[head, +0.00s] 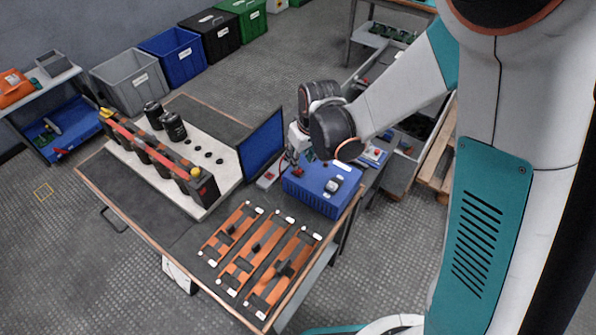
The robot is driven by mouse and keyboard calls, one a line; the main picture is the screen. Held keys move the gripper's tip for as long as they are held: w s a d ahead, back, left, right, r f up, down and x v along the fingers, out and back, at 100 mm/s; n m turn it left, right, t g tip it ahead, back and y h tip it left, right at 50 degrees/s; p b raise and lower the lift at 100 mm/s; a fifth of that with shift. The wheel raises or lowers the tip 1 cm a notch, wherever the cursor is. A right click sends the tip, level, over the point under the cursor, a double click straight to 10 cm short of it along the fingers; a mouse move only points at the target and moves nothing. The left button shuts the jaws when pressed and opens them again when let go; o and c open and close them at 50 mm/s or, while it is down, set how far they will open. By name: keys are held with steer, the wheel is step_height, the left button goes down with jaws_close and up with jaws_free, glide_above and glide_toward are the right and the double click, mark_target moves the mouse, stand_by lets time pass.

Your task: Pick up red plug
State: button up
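My arm reaches in from the right, and my gripper (294,162) points down at the left edge of a blue box (318,199) on the workbench. A small red piece (297,172), which looks like the red plug, shows right at the fingertips. The fingers are small and partly hidden by my wrist. I cannot tell whether they are closed on the red piece or only beside it. A small grey block with a red top (267,178) sits just left of the blue box.
A dark blue upright panel (262,146) stands close left of my gripper. A white board (226,178) carries black cylinders (173,127) and a red bar. Orange bars (254,260) lie at the front. A small device (334,184) sits on the blue box.

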steer(key=b+x, duration=0.2)
steer(key=x, duration=0.2)
steer(key=shift+f, duration=0.4)
steer(key=shift+d+r, duration=0.1)
steer(key=shift+c, duration=0.6)
jaws_close()
step_height(320, 180, up, 20)
steer(key=p, duration=0.6)
steer(key=shift+p, duration=0.4)
